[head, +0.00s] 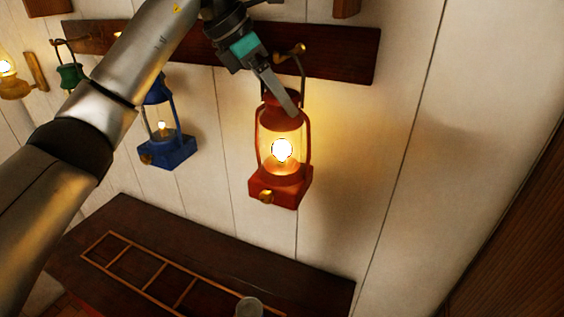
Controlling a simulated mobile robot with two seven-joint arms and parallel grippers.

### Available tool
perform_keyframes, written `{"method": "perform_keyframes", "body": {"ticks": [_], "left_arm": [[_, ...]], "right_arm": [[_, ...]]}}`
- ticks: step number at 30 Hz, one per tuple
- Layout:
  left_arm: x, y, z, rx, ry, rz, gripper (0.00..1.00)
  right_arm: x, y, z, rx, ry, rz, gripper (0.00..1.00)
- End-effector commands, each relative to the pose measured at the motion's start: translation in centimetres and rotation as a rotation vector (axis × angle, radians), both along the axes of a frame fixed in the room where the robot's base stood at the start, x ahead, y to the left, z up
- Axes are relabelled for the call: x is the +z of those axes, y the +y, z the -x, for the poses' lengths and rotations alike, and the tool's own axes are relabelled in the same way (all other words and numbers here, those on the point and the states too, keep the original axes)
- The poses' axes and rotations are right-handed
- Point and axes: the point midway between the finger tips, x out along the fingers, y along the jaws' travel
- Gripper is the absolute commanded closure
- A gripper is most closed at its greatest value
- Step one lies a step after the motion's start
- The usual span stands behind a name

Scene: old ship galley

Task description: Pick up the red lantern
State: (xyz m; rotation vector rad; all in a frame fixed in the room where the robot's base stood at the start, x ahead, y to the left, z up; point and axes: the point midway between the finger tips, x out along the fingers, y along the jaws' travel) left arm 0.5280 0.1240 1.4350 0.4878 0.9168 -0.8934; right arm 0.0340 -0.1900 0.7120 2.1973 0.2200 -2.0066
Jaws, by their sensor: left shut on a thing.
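The red lantern (281,182) is lit and hangs upright below a brass hook (293,50) on the dark wooden rail (345,54). Its thin dark handle still reaches up to the hook; I cannot tell whether it bears on it. My left gripper (288,106) comes down from the upper left, with its fingers at the lantern's top. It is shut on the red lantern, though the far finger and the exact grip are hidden. My right gripper is not in view.
A blue lantern (168,151) hangs left of the red one, partly behind my left arm. A green lantern (70,77) and a lit yellow lamp (14,86) are farther left. Below is a dark table (215,254) with a wooden divided frame (136,286) and a grey cup (249,307). The wall at right is clear.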

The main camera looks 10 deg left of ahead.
Motion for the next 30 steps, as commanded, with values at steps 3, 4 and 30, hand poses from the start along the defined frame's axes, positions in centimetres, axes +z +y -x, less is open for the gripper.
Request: {"method": "perform_keyframes", "body": {"ticks": [3,4,30], "left_arm": [[0.03,0.02,0.01,0.000,0.000,0.000,0.65],[0.03,0.02,0.01,0.000,0.000,0.000,0.69],[0.76,-0.03,-0.06,0.000,-0.009,0.004,1.00]], "right_arm": [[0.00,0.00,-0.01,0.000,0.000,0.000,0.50],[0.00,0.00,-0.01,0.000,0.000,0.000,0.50],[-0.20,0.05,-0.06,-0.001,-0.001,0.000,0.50]]}}
